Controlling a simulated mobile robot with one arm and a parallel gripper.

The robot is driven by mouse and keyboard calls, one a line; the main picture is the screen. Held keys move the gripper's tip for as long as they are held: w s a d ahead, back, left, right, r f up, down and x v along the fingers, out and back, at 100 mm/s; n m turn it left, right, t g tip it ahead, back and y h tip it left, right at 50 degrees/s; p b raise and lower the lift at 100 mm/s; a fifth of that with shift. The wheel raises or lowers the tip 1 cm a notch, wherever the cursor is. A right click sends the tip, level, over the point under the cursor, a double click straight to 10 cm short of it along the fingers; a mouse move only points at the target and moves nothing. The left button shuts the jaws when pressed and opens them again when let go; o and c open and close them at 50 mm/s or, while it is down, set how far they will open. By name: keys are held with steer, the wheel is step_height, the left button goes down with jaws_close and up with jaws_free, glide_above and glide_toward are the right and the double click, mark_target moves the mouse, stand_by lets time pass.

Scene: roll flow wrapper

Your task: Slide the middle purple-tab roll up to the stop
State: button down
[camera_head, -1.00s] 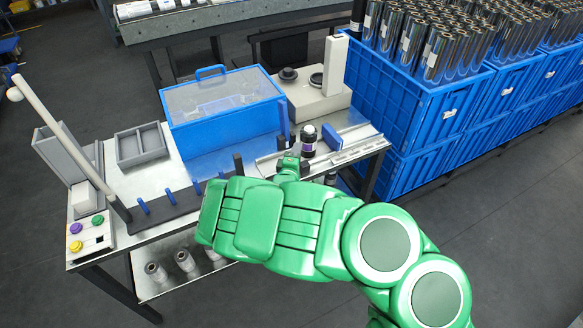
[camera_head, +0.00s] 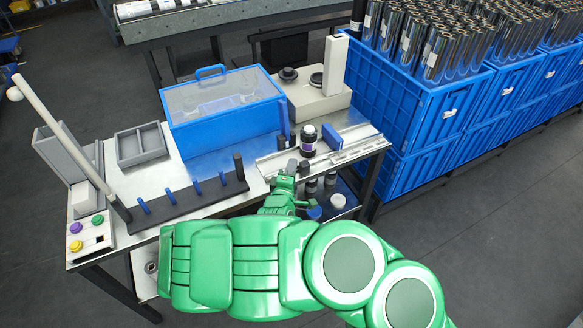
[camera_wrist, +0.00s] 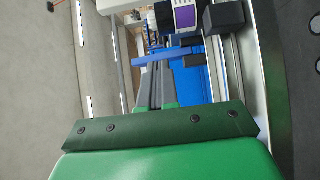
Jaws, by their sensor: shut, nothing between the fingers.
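The purple-tab roll (camera_head: 308,140) is a dark upright roll with a purple and white label and a white top. It stands at the pale rail (camera_head: 350,152) on the right of the bench. Its label also shows at the top of the wrist view (camera_wrist: 185,17). A blue block (camera_head: 331,137) stands just right of the roll; I cannot tell whether it is the stop. My gripper (camera_head: 297,167) is shut and empty, in front of the roll and a little to its left, near the bench's front edge. I see no contact with the roll.
A blue lidded box (camera_head: 222,112) stands behind the rail. A dark rack with blue pegs (camera_head: 172,207) lies to the left, and a button panel (camera_head: 90,238) is at the far left. Blue crates (camera_head: 425,120) of rolls stand close on the right.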

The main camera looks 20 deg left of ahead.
steer(key=shift+s+a+m+h, duration=0.6)
steer(key=shift+a+h, duration=0.3)
steer(key=shift+a, duration=1.3)
glide_toward(312, 137)
steer(key=w+a, duration=0.5)
steer(key=shift+w+d, duration=0.55)
steer(key=shift+w, duration=0.1)
steer(key=shift+w+d+r, duration=0.15)
steer(key=shift+w+d, duration=0.4)
steer(key=shift+w+d+f, duration=0.2)
steer(key=shift+w+d, duration=1.15)
steer(key=shift+d, duration=0.05)
